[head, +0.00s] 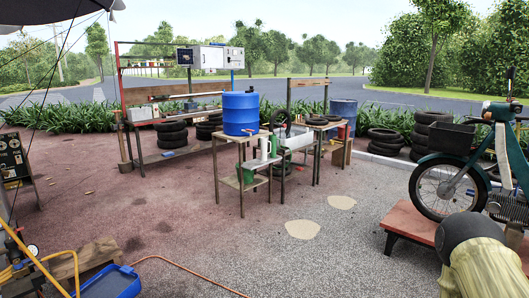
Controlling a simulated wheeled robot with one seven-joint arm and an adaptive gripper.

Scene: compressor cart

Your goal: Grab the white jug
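A small pale upright container (263,149) stands on the wooden table (244,138), in front of a large blue drum (241,113). It may be the white jug, but it is too small to be sure, and no handle can be made out. A green item stands close beside it on its right. My gripper is not in view.
A white basin (297,140) sits right of the table, and a green bucket (245,175) is below it. An orange hose (185,268) crosses the ground. The middle ground is open.

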